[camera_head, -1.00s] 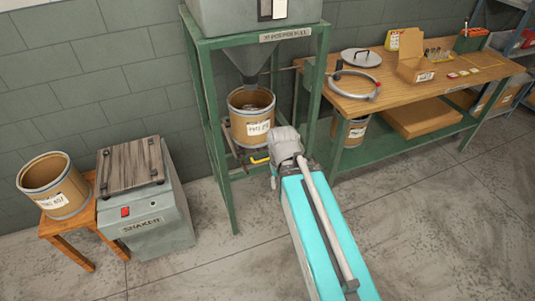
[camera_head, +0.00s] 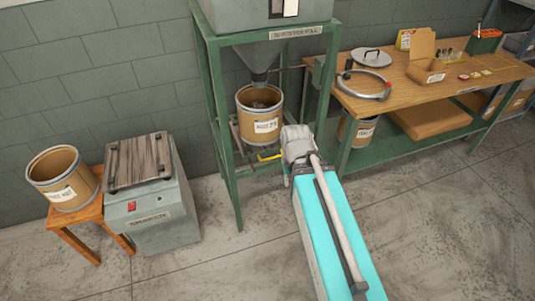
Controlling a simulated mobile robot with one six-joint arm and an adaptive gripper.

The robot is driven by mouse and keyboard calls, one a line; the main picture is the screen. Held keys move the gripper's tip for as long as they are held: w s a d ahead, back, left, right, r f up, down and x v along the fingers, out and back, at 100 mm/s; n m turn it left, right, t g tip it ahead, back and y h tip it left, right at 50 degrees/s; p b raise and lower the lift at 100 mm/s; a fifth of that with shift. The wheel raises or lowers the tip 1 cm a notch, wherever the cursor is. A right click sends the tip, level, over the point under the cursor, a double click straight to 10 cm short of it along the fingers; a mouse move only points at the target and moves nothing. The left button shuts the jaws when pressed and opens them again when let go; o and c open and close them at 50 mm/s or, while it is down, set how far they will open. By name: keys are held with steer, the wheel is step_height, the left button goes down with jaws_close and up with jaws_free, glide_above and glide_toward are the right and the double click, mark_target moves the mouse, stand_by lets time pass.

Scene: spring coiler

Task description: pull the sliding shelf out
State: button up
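The sliding shelf (camera_head: 236,141) sits low inside the green stand, under the hopper. A tan drum (camera_head: 244,115) with a white label stands on it. A yellow handle (camera_head: 268,157) shows at the shelf's front side. My arm reaches in from the lower right, and its grey wrist is just right of the handle. The fingers of my gripper (camera_head: 286,172) are mostly hidden by the wrist. I cannot tell whether they touch the handle, or whether they are open or shut.
The green stand's front leg (camera_head: 229,190) is left of my wrist. A workbench (camera_head: 420,99) with a lower shelf stands at right. A grey shaker (camera_head: 165,216) and a stool (camera_head: 88,216) with an open drum (camera_head: 63,180) are at left. The floor in front is clear.

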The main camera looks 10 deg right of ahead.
mark_target(267, 154)
steer(key=w+f+t+b, duration=0.1)
steer(key=w+f+b, duration=0.7)
steer(key=w, duration=0.5)
steer(key=w+f+n+t+b, duration=0.1)
steer(key=w+f+b, duration=0.7)
steer(key=w, duration=0.6)
steer(key=w+f+n+t+b, duration=0.1)
steer(key=w+f+t+b, duration=0.1)
steer(key=w+f+b, duration=0.7)
steer(key=shift+w+a+y+b, duration=0.1)
steer(key=shift+w+y+b, duration=0.3)
steer(key=shift+w, duration=2.35)
jaws_close()
steer(key=shift+w, duration=0.15)
steer(key=shift+f, duration=0.2)
steer(key=b+x, duration=0.9)
steer(key=shift+w+f, duration=0.1)
steer(key=shift+f, duration=0.2)
